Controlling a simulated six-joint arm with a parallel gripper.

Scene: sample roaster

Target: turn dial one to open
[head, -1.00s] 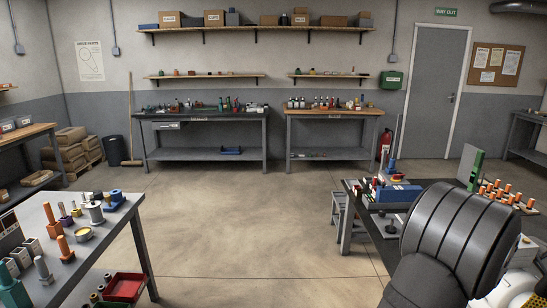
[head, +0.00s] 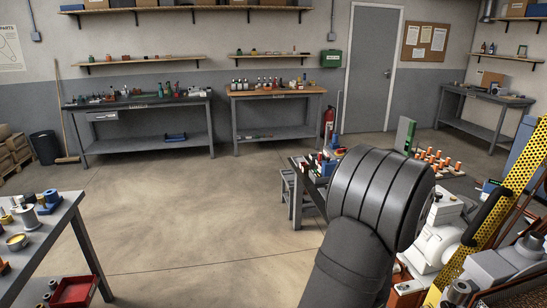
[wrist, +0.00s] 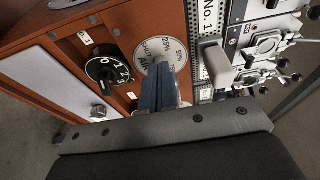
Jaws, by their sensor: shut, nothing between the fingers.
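In the wrist view, a round grey dial (wrist: 148,50) marked SHUT, 25%, 50% and AIR sits on an orange-brown panel (wrist: 110,22). The head view does not show my gripper or the dial clearly.
A black knob (wrist: 104,70) numbered 0 to 3 is left of the dial. A silver knob (wrist: 98,112) is below it. A grey lever handle (wrist: 218,60) and metal fittings (wrist: 265,45) stand close on the right. A yellow perforated guard (head: 500,205) shows in the head view.

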